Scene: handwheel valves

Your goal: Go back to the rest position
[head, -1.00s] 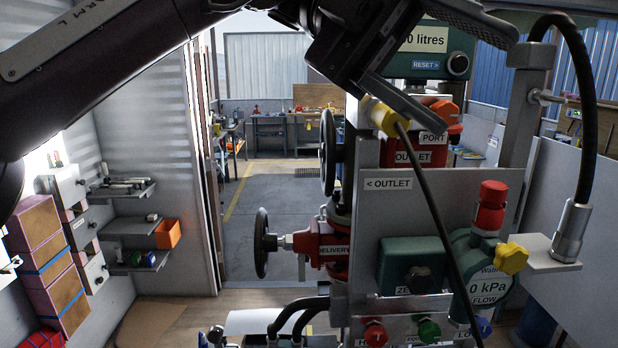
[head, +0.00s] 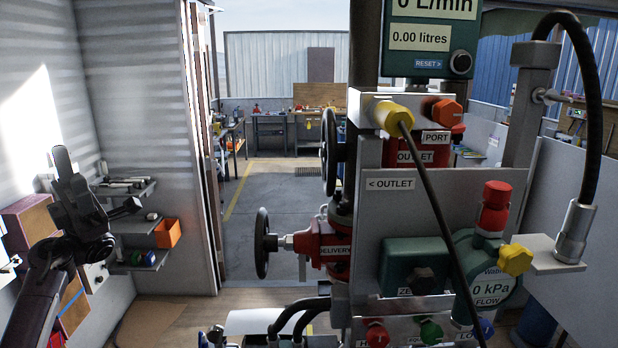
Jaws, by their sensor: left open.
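My left gripper (head: 97,178) is at the left of the head view, raised on my arm in front of the wall shelves. Its jaws are open and nothing shows between them. It is well apart from the valve stand. The red delivery valve (head: 322,244) with its black handwheel (head: 262,243) stands at the centre. A second black handwheel (head: 328,152) is above it. The yellow cap (head: 391,115) with a dark cable and the orange cap (head: 446,112) sit at the top of the stand. My right gripper is not in view.
The grey outlet panel (head: 400,212) carries a green box (head: 412,267), a flow gauge (head: 487,290) and a yellow knob (head: 515,260). Shelves with an orange bin (head: 168,233) are at the left. Open floor (head: 290,210) lies between the shelves and the stand.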

